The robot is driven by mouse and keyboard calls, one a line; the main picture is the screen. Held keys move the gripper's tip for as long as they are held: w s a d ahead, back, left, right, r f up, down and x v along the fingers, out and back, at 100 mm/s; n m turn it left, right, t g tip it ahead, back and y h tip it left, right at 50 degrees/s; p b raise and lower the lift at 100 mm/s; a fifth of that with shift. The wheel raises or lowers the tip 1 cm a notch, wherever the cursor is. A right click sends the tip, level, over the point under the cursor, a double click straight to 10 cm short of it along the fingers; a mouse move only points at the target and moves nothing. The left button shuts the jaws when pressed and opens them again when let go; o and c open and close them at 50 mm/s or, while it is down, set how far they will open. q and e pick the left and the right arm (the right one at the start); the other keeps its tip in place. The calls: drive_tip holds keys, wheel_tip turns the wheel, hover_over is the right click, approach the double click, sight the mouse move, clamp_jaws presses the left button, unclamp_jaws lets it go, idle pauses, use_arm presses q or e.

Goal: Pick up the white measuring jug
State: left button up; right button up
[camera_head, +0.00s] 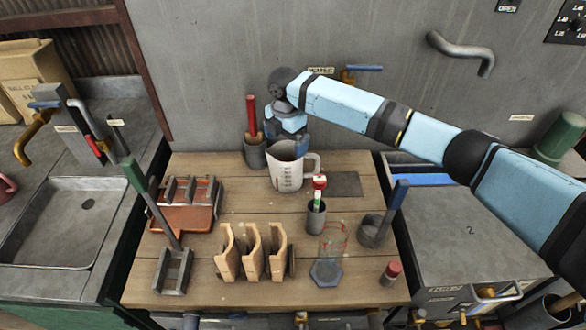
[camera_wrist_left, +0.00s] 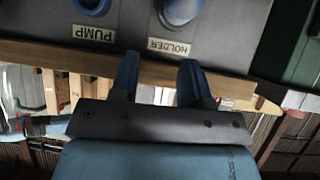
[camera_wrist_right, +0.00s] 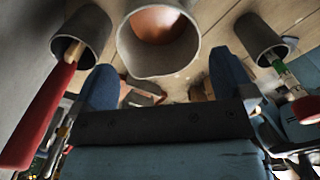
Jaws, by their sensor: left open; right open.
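The white measuring jug (camera_head: 286,178) stands upright at the back middle of the wooden table, its handle toward the right. My right gripper (camera_head: 287,136) is over the jug's rim at the back, pointing down, and hides part of the rim. In the right wrist view the jug's round mouth (camera_wrist_right: 158,72) lies ahead, between the lines of the two open fingers; contact cannot be told. My left gripper (camera_wrist_left: 158,66) is open and empty in the left wrist view, near a wooden edge and a panel with labels. It does not show clearly in the head view.
A grey cup with a red-handled tool (camera_head: 253,150) stands close behind left of the jug. A small grey cup with a red-capped tube (camera_head: 316,218) is in front right. A rack (camera_head: 188,205), wooden holders (camera_head: 252,252) and a glass vessel (camera_head: 328,262) stand nearby.

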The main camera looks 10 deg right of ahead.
sight(289, 158)
drive_tip(key=f, duration=0.8)
drive_tip(key=shift+w+d+p, duration=0.35)
drive_tip(key=shift+d+p, duration=0.05)
drive_tip(key=shift+r, duration=0.1)
drive_tip(key=c, duration=1)
